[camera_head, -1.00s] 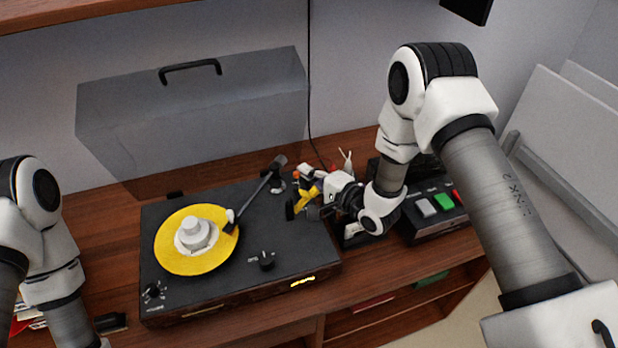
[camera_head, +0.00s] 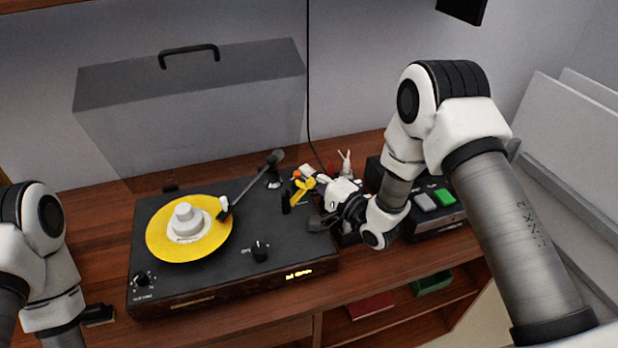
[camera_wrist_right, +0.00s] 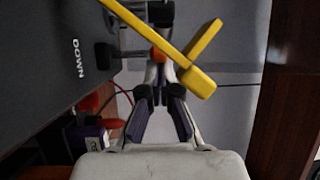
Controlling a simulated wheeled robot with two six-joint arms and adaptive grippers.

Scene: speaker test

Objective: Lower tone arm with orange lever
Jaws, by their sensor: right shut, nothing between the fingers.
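The black turntable (camera_head: 225,277) carries a yellow record (camera_head: 165,242). The tone arm (camera_head: 247,187) reaches across to the record's right edge; I cannot tell whether its tip touches. A bright yellow lever-like piece (camera_head: 302,188) with a small orange part (camera_head: 297,175) stands at the turntable's right side. In the right wrist view, the yellow piece (camera_wrist_right: 198,80) crosses ahead of my fingers, and an orange bit (camera_wrist_right: 158,55) shows just past their tips. My right gripper (camera_head: 318,222) is shut and empty beside the lever; its fingers converge in the wrist view (camera_wrist_right: 159,85).
A grey box-like cover with a black handle (camera_head: 188,52) stands behind the turntable. To the right, a dark control box has grey and green buttons (camera_head: 444,197). A label reading DOWN (camera_wrist_right: 77,58) lies left of my fingers. Cables (camera_wrist_right: 118,88) run nearby.

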